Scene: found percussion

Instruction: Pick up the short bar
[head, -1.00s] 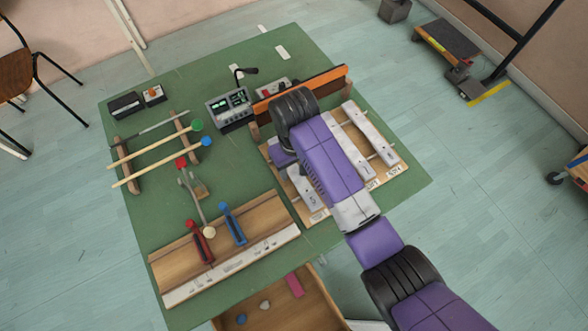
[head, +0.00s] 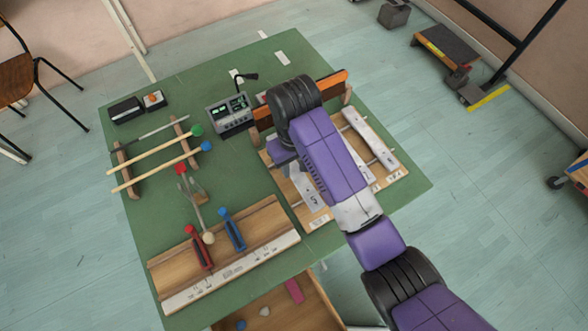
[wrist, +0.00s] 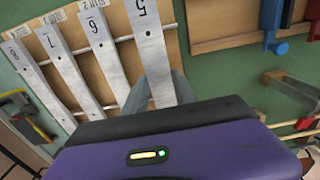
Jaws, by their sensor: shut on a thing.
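A row of pale metal bars lies across rods on a wooden board (head: 389,178). In the wrist view they carry the marks 5, 6, 7 and 8. The grey fingers of my gripper (wrist: 158,92) sit on both sides of the bar marked 5 (wrist: 150,52) and are shut on it. This bar also shows left of my wrist in the head view (head: 306,184). Whether it is clear of the rods is hard to tell. The bar marked 6 (wrist: 98,40) lies beside it, apart from the fingers. My arm hides the fingers in the head view.
A display box (head: 230,113) and an orange-edged panel (head: 330,85) stand behind the board. Mallets (head: 155,150) rest on a rack at left. A wooden trough with a red clamp (head: 198,247) and a blue clamp (head: 232,230) is at front left.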

